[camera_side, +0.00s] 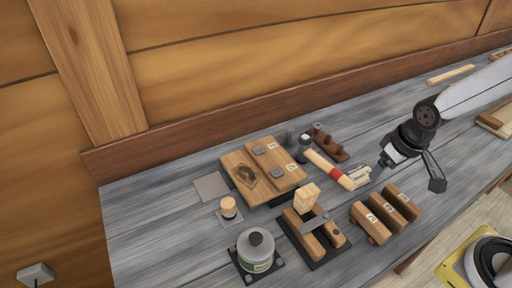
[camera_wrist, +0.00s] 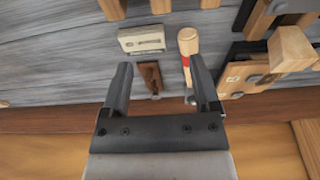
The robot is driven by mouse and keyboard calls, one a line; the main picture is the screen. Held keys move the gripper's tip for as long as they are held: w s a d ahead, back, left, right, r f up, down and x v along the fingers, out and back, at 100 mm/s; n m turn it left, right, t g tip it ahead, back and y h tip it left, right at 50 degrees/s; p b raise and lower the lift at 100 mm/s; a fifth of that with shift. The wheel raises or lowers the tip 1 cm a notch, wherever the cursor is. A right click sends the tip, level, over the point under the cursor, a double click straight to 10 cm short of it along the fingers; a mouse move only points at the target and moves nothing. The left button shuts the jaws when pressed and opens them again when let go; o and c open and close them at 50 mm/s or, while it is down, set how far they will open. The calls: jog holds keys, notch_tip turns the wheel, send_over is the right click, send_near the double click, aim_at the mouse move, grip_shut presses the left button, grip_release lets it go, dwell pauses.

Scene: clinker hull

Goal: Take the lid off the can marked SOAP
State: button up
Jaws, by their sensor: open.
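A pale can (camera_side: 258,259) with a green label band stands upright on a dark base at the front of the bench in the side view. The lettering on it is too small to read. A grey lid (camera_side: 255,240) with a round knob sits on its top. My gripper (camera_side: 409,176) is open and empty, above the bench, well to the right of the can and farther back. In the wrist view my gripper (camera_wrist: 160,64) shows two spread fingers with nothing between them. The can is not seen in the wrist view.
A hammer with a red band (camera_side: 329,170) lies between my gripper and the can. A wooden clamp fixture (camera_side: 305,232) stands right beside the can, with several brown blocks (camera_side: 386,215) beyond. A hinged wooden board (camera_side: 245,178) and a small cork-topped jar (camera_side: 228,207) are behind the can.

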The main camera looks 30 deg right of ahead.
jog(key=w+a+n, duration=0.1)
jog(key=a+n, duration=0.2)
jog(key=a, duration=0.1)
jog(key=w+a+r+n, duration=0.1)
jog(key=w+a+n, duration=0.1)
jog(key=a, duration=0.3)
jog(key=w+a+r+n+g+y, duration=0.1)
jog(key=w+a+n, duration=0.1)
jog(key=a+n, duration=0.3)
jog(key=r+n+g, duration=0.2)
jog(key=n, duration=0.8)
send_over(256, 237)
jog(key=d, duration=0.1)
jog(key=shift+w+f, duration=0.1)
jog(key=shift+f, duration=1.5)
jog(key=shift+a+f, duration=0.25)
jog(key=shift+f, duration=1.05)
jog(key=shift+a+f, duration=0.2)
jog(key=shift+f, duration=1.05)
